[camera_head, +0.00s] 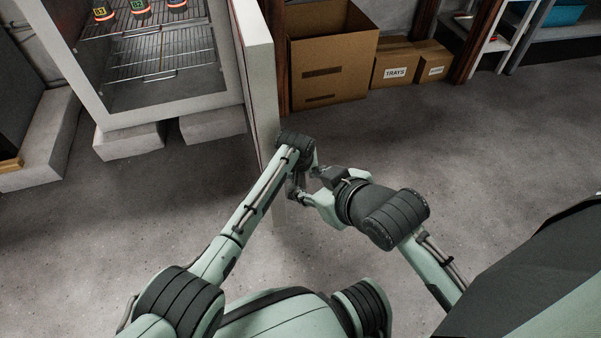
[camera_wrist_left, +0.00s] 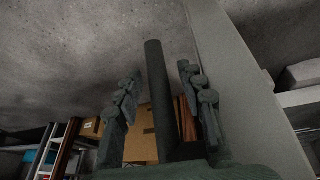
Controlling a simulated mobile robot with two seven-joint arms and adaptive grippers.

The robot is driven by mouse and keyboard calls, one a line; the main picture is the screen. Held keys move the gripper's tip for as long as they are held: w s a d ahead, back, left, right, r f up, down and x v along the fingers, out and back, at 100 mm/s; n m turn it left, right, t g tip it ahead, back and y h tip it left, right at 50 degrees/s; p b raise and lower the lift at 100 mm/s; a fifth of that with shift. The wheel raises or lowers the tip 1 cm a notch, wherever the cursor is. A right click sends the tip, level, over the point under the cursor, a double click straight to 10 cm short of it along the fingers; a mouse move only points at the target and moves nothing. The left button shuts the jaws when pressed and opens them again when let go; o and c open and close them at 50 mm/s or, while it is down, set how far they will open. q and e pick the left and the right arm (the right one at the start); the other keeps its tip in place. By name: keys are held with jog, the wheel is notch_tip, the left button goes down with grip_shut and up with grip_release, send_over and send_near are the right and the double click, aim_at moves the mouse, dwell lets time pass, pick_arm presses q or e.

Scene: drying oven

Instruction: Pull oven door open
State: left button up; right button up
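The oven (camera_head: 170,117) stands at the upper left of the head view with its front uncovered. Its door (camera_head: 257,75) is swung out toward me and shows nearly edge-on. The door also fills the right side of the left wrist view (camera_wrist_left: 238,85). My left gripper (camera_head: 296,184) is by the door's outer side, partly hidden. In the left wrist view its fingers (camera_wrist_left: 159,75) are spread, with the dark bar handle (camera_wrist_left: 158,85) between them and gaps visible on both sides. My right gripper (camera_head: 322,185) is close beside it; its fingers are too small to read.
Inside the oven, several labelled samples (camera_head: 140,8) sit on a wire rack (camera_head: 165,45). Cardboard boxes (camera_head: 330,50) stand behind the door, with a smaller trays box (camera_head: 396,64) beside them. Shelving (camera_head: 500,45) is at the upper right. The floor (camera_head: 480,130) on the right is clear.

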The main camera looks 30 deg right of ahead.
pick_arm(q)
notch_tip(320, 180, up, 9)
jog(key=shift+r, duration=0.15)
jog(key=shift+w+d+r, duration=0.1)
jog(key=shift+w+r, duration=0.1)
jog(key=shift+r, duration=0.5)
